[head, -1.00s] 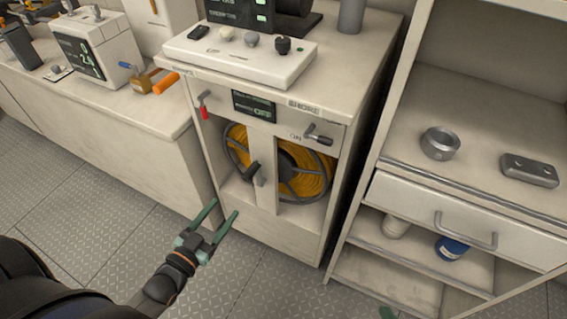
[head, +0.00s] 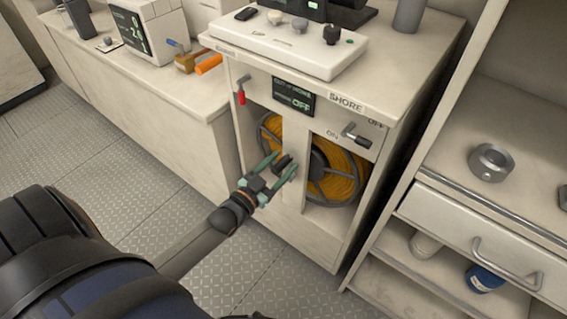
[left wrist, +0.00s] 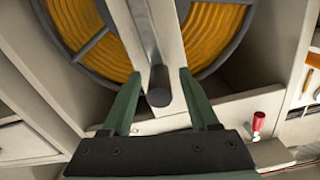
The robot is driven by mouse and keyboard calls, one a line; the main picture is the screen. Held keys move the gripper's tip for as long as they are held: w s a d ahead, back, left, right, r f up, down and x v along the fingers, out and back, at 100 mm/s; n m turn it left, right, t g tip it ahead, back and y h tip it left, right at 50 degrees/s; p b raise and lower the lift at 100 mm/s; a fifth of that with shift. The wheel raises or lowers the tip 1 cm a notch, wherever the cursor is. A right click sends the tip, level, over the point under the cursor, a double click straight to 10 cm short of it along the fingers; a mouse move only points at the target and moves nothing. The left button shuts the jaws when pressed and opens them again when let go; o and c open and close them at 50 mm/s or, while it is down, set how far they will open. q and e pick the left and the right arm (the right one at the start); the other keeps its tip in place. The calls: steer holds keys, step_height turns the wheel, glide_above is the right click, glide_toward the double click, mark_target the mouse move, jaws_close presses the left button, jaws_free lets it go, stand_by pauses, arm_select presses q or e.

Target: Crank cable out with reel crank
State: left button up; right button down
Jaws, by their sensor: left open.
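The cable reel (head: 345,180), wound with yellow cable, sits in the cabinet behind a pale central post. It also shows in the left wrist view (left wrist: 95,35). The reel crank has a dark grip (head: 284,163) in front of the post. My left gripper (head: 285,164) is open at the crank grip. In the left wrist view the crank's round grip (left wrist: 159,88) stands between the two green fingers, with gaps on both sides. I cannot make out my right gripper.
The cabinet front has a red-handled lever (head: 241,96), a display (head: 294,97) reading OFF and a switch lever (head: 356,138) marked ON and OFF. A shelf unit with a metal ring (head: 491,162) stands at the right. The floor at the left is clear.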

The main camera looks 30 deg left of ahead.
arm_select(q)
steer(key=shift+w+d, duration=0.1)
steer(key=shift+w, duration=0.45)
jaws_close()
stand_by(1.1)
